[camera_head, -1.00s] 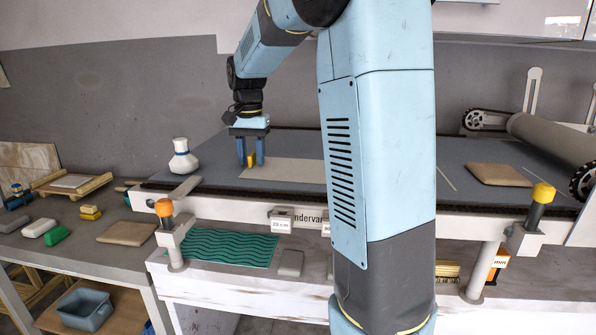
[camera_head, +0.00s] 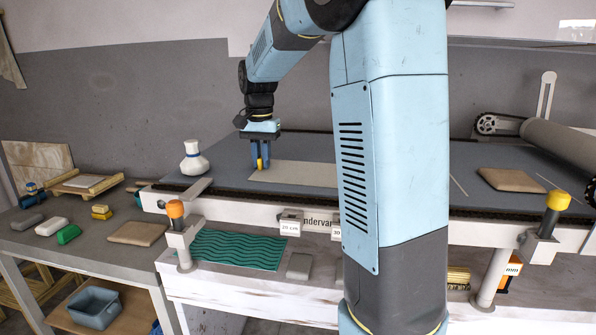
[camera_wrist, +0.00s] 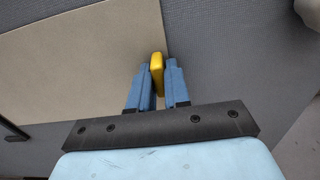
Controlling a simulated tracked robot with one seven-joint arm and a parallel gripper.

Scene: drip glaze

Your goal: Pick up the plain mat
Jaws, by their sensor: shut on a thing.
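The plain mat (camera_head: 300,174) is a flat beige sheet lying on the grey bed of the roller table. My arm hides its right part in the head view. A yellow tab (camera_head: 260,164) stands at the mat's left end. My gripper (camera_head: 260,168) points down there, its blue fingers shut on the tab. In the wrist view my gripper (camera_wrist: 158,72) has the yellow tab (camera_wrist: 157,65) between its fingers, right at the edge of the beige mat (camera_wrist: 80,70). The mat looks flat on the bed, with no visible lift.
A white bottle (camera_head: 193,160) stands left of my gripper on the bed. A brown slab (camera_head: 512,180) and a grey roller (camera_head: 560,142) are at the right. A green wavy mat (camera_head: 235,250) lies on the shelf below. The bed behind my gripper is clear.

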